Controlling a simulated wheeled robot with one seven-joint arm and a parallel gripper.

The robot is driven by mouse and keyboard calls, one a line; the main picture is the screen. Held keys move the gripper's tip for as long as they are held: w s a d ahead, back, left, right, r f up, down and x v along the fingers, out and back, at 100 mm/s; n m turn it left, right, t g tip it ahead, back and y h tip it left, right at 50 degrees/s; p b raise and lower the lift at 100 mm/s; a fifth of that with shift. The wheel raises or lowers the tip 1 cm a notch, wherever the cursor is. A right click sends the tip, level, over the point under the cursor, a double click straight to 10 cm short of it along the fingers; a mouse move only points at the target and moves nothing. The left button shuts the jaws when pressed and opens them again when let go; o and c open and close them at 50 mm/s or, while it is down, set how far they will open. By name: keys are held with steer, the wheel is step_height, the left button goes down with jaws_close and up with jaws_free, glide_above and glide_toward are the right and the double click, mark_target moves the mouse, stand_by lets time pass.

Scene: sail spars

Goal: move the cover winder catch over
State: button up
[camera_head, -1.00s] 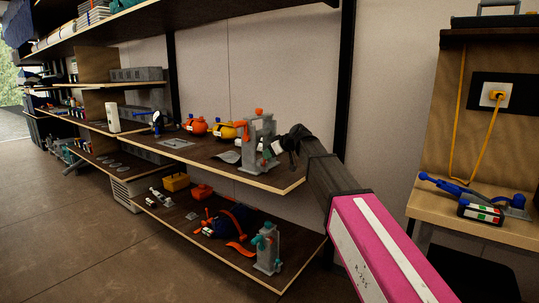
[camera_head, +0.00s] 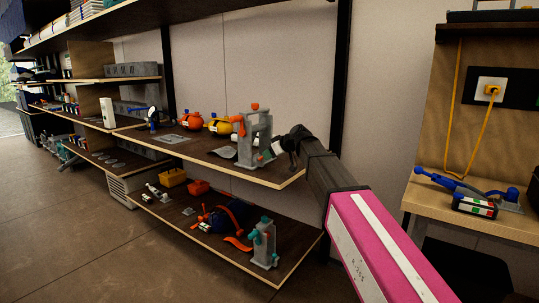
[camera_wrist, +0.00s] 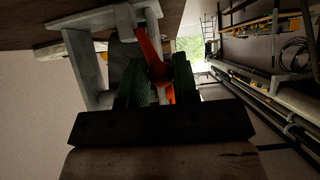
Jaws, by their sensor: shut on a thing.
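A grey winder frame (camera_head: 245,150) with orange parts stands upright near the right end of the upper shelf. My gripper (camera_head: 270,151) is at its right side, partly hidden by my own wrist. In the wrist view the green finger pads of my gripper (camera_wrist: 160,82) are shut on an orange-red lever (camera_wrist: 150,48), which runs up from between them towards the grey frame (camera_wrist: 85,62). The lever's lower part is hidden by the fingers. I cannot tell from these views which part is the catch.
A second grey winder (camera_head: 263,247) with teal parts stands on the lower shelf (camera_head: 255,272). An orange rounded object (camera_head: 190,120) and a yellow one (camera_head: 219,126) sit left of the winder. A wooden bench (camera_head: 425,200) is at the right. The floor (camera_head: 80,230) is clear.

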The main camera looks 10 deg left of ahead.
steer(key=shift+s+d+f, duration=0.15)
steer(key=shift+d+f, duration=0.15)
steer(key=shift+f, duration=0.2)
steer(key=shift+s+d+f, duration=0.1)
steer(key=shift+d+f, duration=0.15)
steer(key=shift+f, duration=0.35)
steer(key=shift+s+d+f, duration=0.1)
steer(key=shift+d+f, duration=0.05)
steer(key=shift+f, duration=0.45)
steer(key=shift+s+d+f, duration=0.1)
steer(key=shift+d+f, duration=0.05)
steer(key=shift+f, duration=0.4)
steer(key=shift+f, duration=0.65)
steer(key=o, duration=0.8)
